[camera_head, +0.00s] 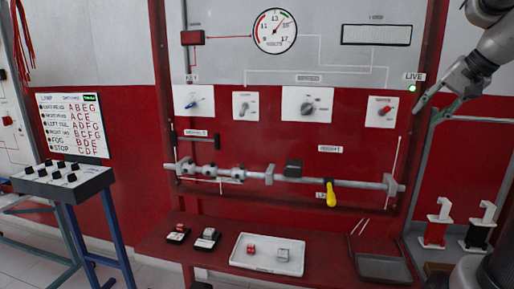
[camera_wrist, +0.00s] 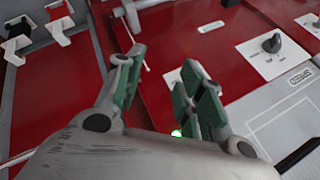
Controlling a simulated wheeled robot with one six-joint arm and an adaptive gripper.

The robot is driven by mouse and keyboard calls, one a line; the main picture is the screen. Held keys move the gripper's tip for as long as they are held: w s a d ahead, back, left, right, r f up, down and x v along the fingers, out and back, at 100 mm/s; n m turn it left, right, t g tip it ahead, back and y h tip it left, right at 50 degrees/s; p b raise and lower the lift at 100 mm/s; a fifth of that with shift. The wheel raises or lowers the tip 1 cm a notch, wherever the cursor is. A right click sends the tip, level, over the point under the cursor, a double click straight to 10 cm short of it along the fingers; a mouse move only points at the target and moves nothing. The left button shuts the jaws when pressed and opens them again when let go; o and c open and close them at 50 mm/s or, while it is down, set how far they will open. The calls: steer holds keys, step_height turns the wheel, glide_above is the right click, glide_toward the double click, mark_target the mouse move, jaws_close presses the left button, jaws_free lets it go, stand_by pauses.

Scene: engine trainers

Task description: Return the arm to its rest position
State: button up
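My gripper (camera_head: 430,111) is at the upper right of the head view, in front of the red panel's right edge, just right of the lit green lamp (camera_head: 411,88) marked LIVE. In the wrist view my gripper (camera_wrist: 160,68) shows two green-padded fingers spread apart with nothing between them. My arm comes in from the top right corner. Whether the fingers touch the panel cannot be told; no contact shows.
The trainer panel (camera_head: 300,140) carries a gauge (camera_head: 275,31), switches and a rod with a yellow handle (camera_head: 331,194). Below, a white tray (camera_head: 240,262) and a grey tray (camera_head: 383,268) lie on the red shelf. Red and black clamps (camera_head: 436,225) stand at right.

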steer(key=s+a+f+n+g+h, duration=0.1)
steer(key=s+a+f+n, duration=0.3)
steer(key=s, duration=0.6)
steer(key=s+a+f+n+g+h, duration=0.1)
steer(key=s+a+f+n, duration=0.3)
steer(key=s+a+f, duration=0.4)
steer(key=shift+s+a+f+n+g, duration=0.3)
steer(key=shift+s+f+n+g, duration=0.15)
steer(key=shift+s+f, duration=0.45)
